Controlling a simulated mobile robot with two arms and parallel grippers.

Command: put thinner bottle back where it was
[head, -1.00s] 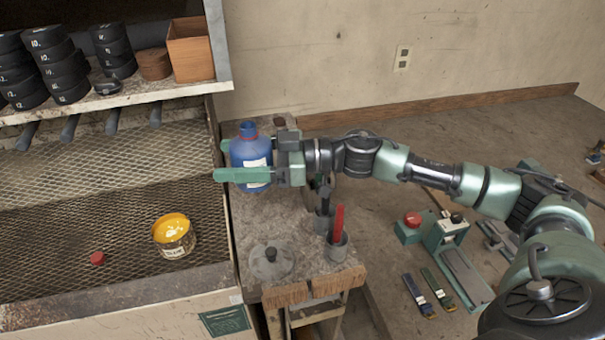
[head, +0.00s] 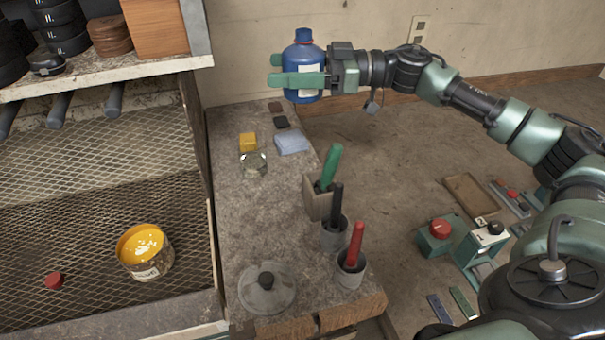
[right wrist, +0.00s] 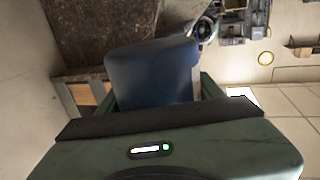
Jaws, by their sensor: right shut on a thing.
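The thinner bottle (head: 304,53) is blue with a white label and a dark blue cap. It is upright in the head view, in the air by the back wall, above the far end of the bench. My right gripper (head: 298,80) is shut around the bottle's body, its green fingers on either side. In the right wrist view the bottle (right wrist: 152,75) fills the space between the fingers, with the bench top (right wrist: 75,35) beyond it. My left gripper is not in view.
The narrow bench (head: 225,190) holds a yellow block (head: 248,141), a glass jar (head: 253,163), a blue cloth (head: 292,143), several handled tools in cups and a lidded dish (head: 266,290). A mesh booth with a yellow glue can (head: 145,252) stands left.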

